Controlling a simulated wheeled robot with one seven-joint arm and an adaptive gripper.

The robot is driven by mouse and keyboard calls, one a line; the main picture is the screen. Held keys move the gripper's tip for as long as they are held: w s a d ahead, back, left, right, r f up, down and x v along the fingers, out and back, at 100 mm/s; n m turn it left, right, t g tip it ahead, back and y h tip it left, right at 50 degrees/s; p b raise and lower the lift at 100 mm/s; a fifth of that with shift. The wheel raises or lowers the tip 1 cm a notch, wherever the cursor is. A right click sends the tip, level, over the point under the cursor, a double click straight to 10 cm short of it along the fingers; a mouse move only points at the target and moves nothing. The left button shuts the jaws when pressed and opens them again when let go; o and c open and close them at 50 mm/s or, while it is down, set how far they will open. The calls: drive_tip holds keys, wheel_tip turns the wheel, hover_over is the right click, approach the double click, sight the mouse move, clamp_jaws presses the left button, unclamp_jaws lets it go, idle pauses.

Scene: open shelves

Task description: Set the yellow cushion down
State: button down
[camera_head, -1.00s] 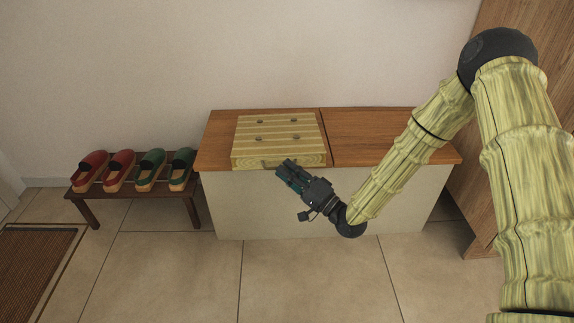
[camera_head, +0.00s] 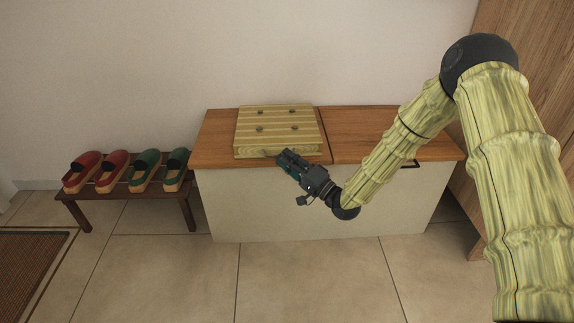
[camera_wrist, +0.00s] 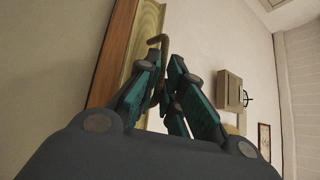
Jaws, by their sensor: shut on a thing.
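The yellow cushion (camera_head: 278,118) is striped and square, with several dark buttons on top. It lies over the left part of a wooden-topped bench (camera_head: 218,150), roughly level; I cannot tell whether it touches the top or is slightly above it. My gripper (camera_head: 283,156) is at the cushion's front edge, shut on its handle loop. In the wrist view my teal-padded fingers (camera_wrist: 168,88) close around the brown handle (camera_wrist: 159,42), with a strip of the cushion (camera_wrist: 147,22) beyond. The exact contact is partly hidden by the fingers.
The bench's right lid (camera_head: 375,147) is bare, with a dark handle (camera_head: 410,164) at its front edge. A low shoe rack (camera_head: 125,192) with red and green clogs stands at the left. A tall wooden cabinet (camera_head: 530,60) is at the right. Tiled floor in front is clear.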

drive_tip(key=c, duration=1.5)
unclamp_jaws()
drive_tip(key=shift+c, duration=0.2)
drive_tip(key=p+v, duration=0.4)
drive_tip(key=v, duration=0.8)
drive_tip(key=shift+p, duration=0.4)
drive_tip(key=s+d+f+n+g+h, duration=0.1)
drive_tip(key=s+f+g+h, duration=0.3)
drive_tip(key=s+f, duration=0.6)
drive_tip(key=s+f+n+g+h, duration=0.1)
drive_tip(key=s+f+g+h, duration=0.1)
drive_tip(key=s+f+h, duration=0.75)
drive_tip(key=s+d+f+n+g, duration=0.1)
drive_tip(key=s+d+f+g, duration=0.1)
drive_tip(key=s, duration=0.6)
drive_tip(key=s+d+f+n+g+h, duration=0.1)
drive_tip(key=s+d+f+g, duration=0.1)
drive_tip(key=s, duration=0.6)
drive_tip(key=s+d+f+n+g+h, duration=0.1)
drive_tip(key=s+d+g, duration=0.3)
drive_tip(key=s, duration=0.4)
drive_tip(key=shift+s+d+f, duration=0.15)
drive_tip(key=shift+d+f, duration=0.4)
drive_tip(key=shift+h, duration=0.25)
